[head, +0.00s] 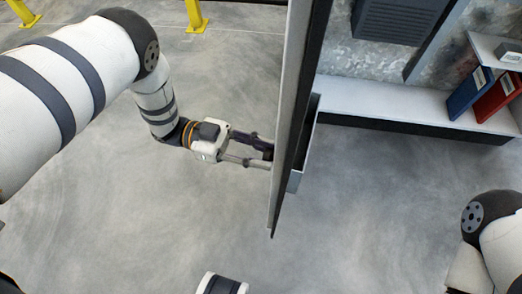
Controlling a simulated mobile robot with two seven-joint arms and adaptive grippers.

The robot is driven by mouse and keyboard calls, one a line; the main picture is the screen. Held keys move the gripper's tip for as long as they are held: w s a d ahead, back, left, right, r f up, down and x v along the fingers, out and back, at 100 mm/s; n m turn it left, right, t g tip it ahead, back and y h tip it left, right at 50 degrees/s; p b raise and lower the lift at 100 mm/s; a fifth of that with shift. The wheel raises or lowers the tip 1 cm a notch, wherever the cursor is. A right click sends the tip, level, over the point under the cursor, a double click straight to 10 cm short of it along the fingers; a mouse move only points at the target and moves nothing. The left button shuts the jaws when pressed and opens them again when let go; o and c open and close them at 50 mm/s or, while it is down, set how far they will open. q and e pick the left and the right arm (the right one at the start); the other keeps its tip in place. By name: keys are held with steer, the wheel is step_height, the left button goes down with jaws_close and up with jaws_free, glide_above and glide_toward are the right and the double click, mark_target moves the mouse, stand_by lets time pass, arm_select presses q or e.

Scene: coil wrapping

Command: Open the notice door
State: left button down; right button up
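The notice door (291,110) is a tall grey panel seen almost edge-on in the middle of the head view. It stands out from the wall. A narrow pale ledge or tray (307,150) runs along its right side. My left gripper (270,156) reaches in from the left, at the door's left face near its lower end. Its two fingers look apart, with a gap between them. The fingertips meet the door's edge in the picture and are partly hidden, so contact is unclear. My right arm shows at the lower right; its gripper is out of view.
Behind the door at right is a white shelf (385,98) along a stained wall, with a dark vented box (397,20) above. A blue binder (468,92) and a red binder (497,97) stand at far right. Yellow posts (195,14) are at the back. The concrete floor is clear.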

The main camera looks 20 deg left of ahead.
stand_by(0.4)
arm_select(q)
steer(key=c, duration=1.3)
jaws_free()
steer(key=shift+a, duration=0.1)
steer(key=a, duration=1.2)
steer(key=shift+s, duration=0.35)
